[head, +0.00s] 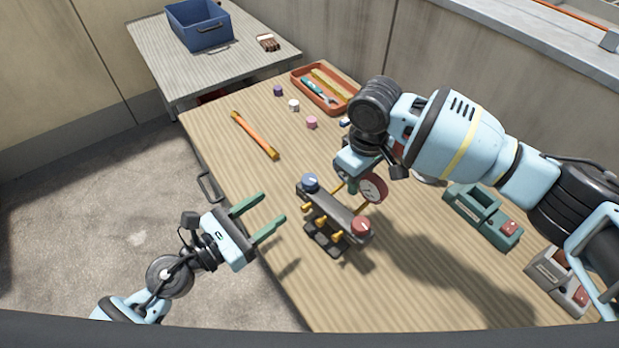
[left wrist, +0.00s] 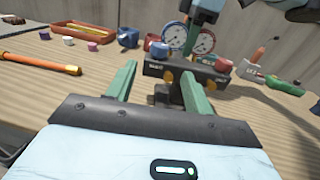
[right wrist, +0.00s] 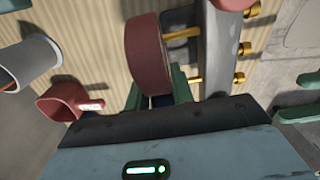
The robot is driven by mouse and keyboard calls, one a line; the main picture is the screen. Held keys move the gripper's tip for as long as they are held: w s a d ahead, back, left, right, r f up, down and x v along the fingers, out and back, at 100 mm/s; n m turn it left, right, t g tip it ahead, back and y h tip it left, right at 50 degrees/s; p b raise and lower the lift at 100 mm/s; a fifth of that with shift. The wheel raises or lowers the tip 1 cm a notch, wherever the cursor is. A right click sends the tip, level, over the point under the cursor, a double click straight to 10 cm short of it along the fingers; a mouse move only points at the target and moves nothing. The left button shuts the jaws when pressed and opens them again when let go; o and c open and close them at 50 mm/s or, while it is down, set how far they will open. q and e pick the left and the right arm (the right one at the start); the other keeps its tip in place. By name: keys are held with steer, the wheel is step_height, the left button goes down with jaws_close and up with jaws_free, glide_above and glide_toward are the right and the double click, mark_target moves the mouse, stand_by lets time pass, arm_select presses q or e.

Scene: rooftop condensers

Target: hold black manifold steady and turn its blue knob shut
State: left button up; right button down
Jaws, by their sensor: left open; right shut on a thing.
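The black manifold (head: 335,212) stands on the wooden bench with brass fittings along its near side. Its blue knob (head: 310,182) is at the far left end and its red knob (head: 361,226) at the near right end. A red-rimmed gauge (head: 373,188) rises behind it; a blue-rimmed gauge (left wrist: 172,36) also shows in the left wrist view. My right gripper (head: 351,185) comes down among the gauges and is shut on the manifold; its fingertips are mostly hidden. My left gripper (head: 273,208) is open and empty, left of the manifold, apart from the blue knob.
An orange rod (head: 255,135), small caps (head: 311,122) and an orange tray (head: 322,92) of tools lie farther back. Green (head: 482,215) and grey (head: 558,278) devices sit at right. A blue bin (head: 200,27) stands on another table. Bench left of the manifold is clear.

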mark_target(303, 185)
arm_select(q)
steer(key=x, duration=1.2)
steer(key=shift+c, duration=0.4)
steer(key=c, duration=0.9)
